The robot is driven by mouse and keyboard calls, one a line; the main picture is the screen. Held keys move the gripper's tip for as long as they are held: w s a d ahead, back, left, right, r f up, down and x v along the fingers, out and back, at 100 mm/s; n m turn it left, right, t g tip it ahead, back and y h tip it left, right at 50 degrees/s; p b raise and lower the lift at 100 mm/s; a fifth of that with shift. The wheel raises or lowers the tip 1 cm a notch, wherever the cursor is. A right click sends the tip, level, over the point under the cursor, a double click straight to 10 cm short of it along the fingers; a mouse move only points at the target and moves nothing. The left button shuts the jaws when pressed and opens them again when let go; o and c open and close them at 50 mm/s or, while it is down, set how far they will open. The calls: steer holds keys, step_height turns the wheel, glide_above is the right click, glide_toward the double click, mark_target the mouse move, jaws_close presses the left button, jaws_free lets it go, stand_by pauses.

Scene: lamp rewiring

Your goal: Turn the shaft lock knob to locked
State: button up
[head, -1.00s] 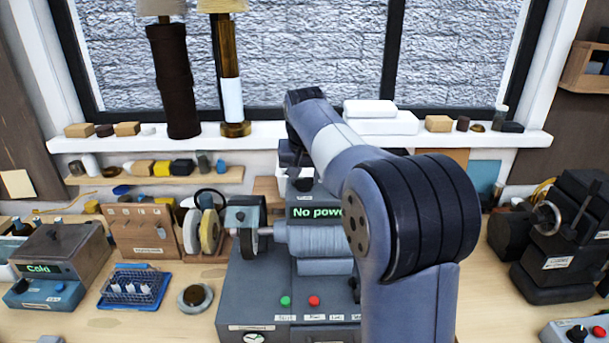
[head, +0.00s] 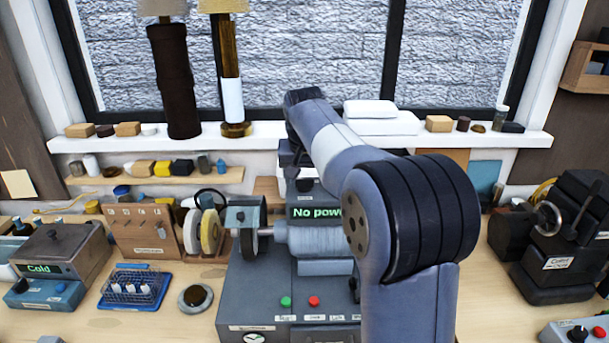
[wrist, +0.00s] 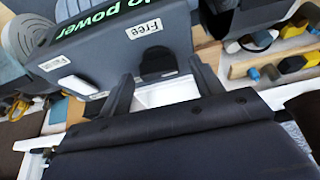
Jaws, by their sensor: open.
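The grey machine (head: 285,270) stands mid-bench, with a screen reading "No power" in green. In the wrist view, its grey face (wrist: 110,50) carries a label reading "Free" (wrist: 142,31). A dark rounded knob (wrist: 157,62) sits near that label, with a small white tag beside it. My gripper (wrist: 162,71) is open, with one finger on either side of the knob. I cannot tell whether the fingers touch it. In the head view, my arm hides the fingers and part of the machine.
The window sill (head: 270,133) behind the machine holds two lamps and small blocks. A tool rack (head: 143,232) and a blue tray (head: 135,288) stand to the left. A dark machine (head: 560,240) stands at right. Some bare bench shows around the tray.

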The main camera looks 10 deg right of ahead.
steer(key=d+b+v, duration=0.1)
steer(key=v, duration=0.9)
steer(key=shift+s+a+r, duration=0.2)
steer(key=shift+a+r, duration=0.2)
steer(key=shift+a, duration=0.1)
steer(key=shift+f, duration=0.1)
steer(key=p+x, duration=0.1)
steer(key=x, duration=0.9)
steer(key=shift+w+f, duration=0.25)
steer(key=shift+f, duration=0.15)
steer(key=shift+n, duration=0.3)
